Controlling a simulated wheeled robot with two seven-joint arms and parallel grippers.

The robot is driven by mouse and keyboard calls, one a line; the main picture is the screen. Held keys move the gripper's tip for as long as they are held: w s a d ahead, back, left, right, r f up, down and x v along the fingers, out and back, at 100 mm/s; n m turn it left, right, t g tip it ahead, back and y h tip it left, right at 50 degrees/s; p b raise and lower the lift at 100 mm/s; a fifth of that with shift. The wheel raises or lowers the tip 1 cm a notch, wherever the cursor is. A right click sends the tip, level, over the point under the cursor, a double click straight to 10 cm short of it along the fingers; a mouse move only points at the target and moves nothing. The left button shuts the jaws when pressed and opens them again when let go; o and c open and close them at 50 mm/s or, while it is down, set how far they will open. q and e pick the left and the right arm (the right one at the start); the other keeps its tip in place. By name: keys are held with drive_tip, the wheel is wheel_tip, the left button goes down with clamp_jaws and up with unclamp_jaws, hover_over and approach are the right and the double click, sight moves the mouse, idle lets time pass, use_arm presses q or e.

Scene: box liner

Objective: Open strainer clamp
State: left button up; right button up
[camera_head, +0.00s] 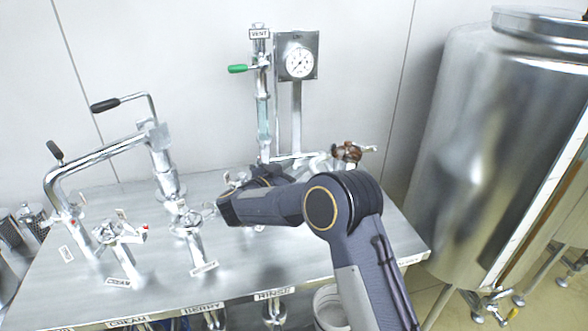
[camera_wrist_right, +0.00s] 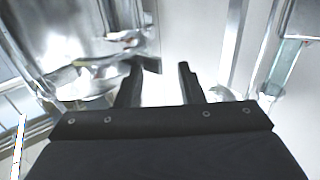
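My right arm comes in from the lower right of the head view and reaches over the metal bench. Its dark gripper (camera_head: 265,175) is partly hidden behind my own arm, near the base of the clear vertical tube. In the right wrist view the two fingers of this gripper (camera_wrist_right: 161,68) stand apart with nothing between them. A shiny metal fitting (camera_wrist_right: 85,75) with small protruding parts lies just left of the left finger; I cannot tell if they touch. A small metal fitting (camera_head: 236,179) shows beside my arm in the head view. I cannot tell which part is the strainer clamp. My left gripper is not in view.
The metal bench (camera_head: 80,285) carries a bent pipe (camera_head: 100,155) with black handles, capped fittings (camera_head: 187,222) and a vent pipe (camera_head: 262,90) with a green handle. A pressure gauge (camera_head: 299,63) stands behind. A large steel tank (camera_head: 490,150) stands right.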

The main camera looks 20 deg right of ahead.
drive_tip(key=shift+w+d+r, duration=0.2)
drive_tip(key=shift+d+r, duration=0.25)
drive_tip(key=shift+d, duration=0.25)
drive_tip(key=b+v, duration=0.2)
drive_tip(key=v, duration=0.7)
drive_tip(key=shift+a+f, duration=0.2)
drive_tip(key=shift+f, duration=0.2)
drive_tip(key=shift+w, duration=0.15)
